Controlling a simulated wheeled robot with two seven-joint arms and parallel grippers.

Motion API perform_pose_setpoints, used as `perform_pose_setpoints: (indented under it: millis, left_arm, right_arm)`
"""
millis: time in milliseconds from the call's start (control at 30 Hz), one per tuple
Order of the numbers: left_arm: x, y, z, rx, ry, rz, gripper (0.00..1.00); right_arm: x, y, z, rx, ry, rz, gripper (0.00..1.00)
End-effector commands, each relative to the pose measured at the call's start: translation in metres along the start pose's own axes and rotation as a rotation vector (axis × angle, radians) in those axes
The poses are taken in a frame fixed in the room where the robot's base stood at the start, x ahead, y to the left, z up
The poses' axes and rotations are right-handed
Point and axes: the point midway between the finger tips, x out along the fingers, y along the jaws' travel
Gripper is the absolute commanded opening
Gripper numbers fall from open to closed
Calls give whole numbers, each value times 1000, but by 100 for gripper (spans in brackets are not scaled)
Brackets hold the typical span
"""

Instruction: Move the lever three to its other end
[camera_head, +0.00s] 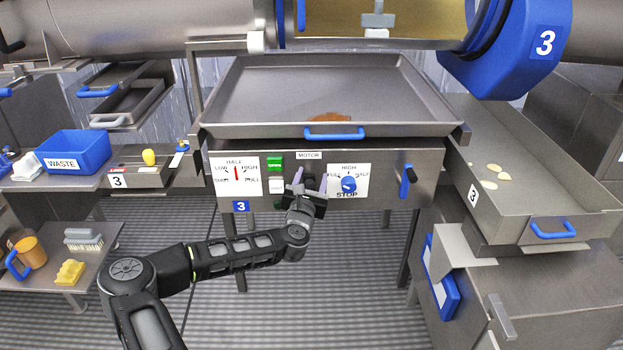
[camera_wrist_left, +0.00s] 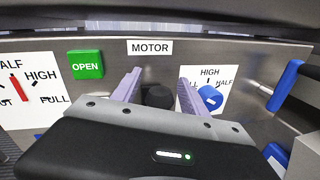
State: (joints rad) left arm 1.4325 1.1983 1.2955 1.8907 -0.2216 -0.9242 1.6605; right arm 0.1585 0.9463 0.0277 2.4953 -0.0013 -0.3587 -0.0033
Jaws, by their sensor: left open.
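The steel control panel (camera_head: 390,170) bears a blue 3 tag (camera_head: 240,206) and a MOTOR label (camera_head: 309,155). My left gripper (camera_head: 309,178) is in front of the panel, just below that label. It is open, with its two pale fingers pointing at the panel. In the left wrist view a dark round knob (camera_wrist_left: 158,97) shows between the fingers (camera_wrist_left: 160,80); I cannot tell whether they touch it, and its lower part is hidden. A blue lever (camera_head: 407,181) is at the panel's right end and also shows in the left wrist view (camera_wrist_left: 285,85). My right gripper is out of view.
Left of the knob are a green OPEN button (camera_head: 275,163) and a gauge (camera_head: 236,176). A blue dial (camera_head: 348,184) is close on the right. A steel tray (camera_head: 330,90) with a blue handle overhangs the panel. A tray marked 3 (camera_head: 535,190) stands at the right.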

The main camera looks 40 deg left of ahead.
Motion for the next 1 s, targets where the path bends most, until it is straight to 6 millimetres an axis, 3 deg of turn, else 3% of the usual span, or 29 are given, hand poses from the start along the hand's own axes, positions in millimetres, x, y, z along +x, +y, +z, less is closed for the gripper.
perform_pose_setpoints:
  millis: [200,800,1000]
  left_arm:
    - [0,0,0,0,0,0,50]
    - [0,0,0,0,0,0,1]
    - [0,0,0,0,0,0,0]
  right_arm:
    - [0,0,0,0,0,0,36]
    - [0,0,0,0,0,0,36]
    - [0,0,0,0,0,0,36]
